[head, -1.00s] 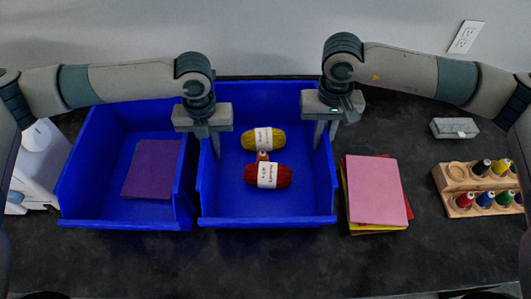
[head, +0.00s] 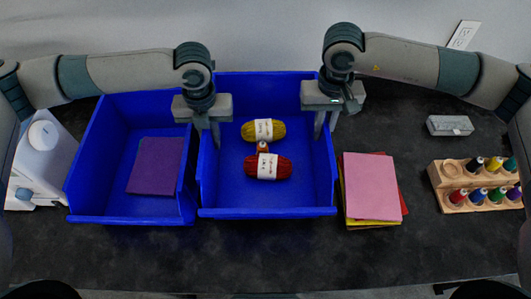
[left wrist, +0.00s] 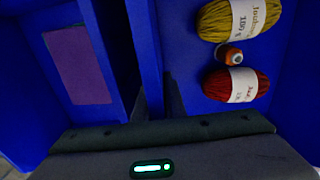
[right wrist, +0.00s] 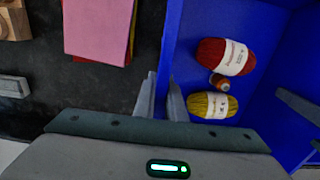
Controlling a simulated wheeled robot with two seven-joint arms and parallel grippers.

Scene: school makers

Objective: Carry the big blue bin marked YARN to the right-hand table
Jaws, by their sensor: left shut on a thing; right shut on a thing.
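The big blue bin (head: 228,200) is in the middle of the head view. It holds a yellow yarn ball (head: 263,130), a red yarn ball (head: 268,166) and a small orange spool (head: 262,147). My left gripper (head: 207,143) is shut on the bin's left wall, which also shows in the left wrist view (left wrist: 150,60). My right gripper (head: 327,132) is shut on its right wall, seen in the right wrist view (right wrist: 170,50). No YARN marking shows. I cannot tell whether the bin is off the table.
A second blue bin (head: 110,205) with purple sheets (head: 156,166) stands close on the left. Coloured sheets (head: 372,187) lie just right. A grey block (head: 450,125) and a wooden spool rack (head: 450,185) are farther right. The dark table (head: 240,255) is clear in front.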

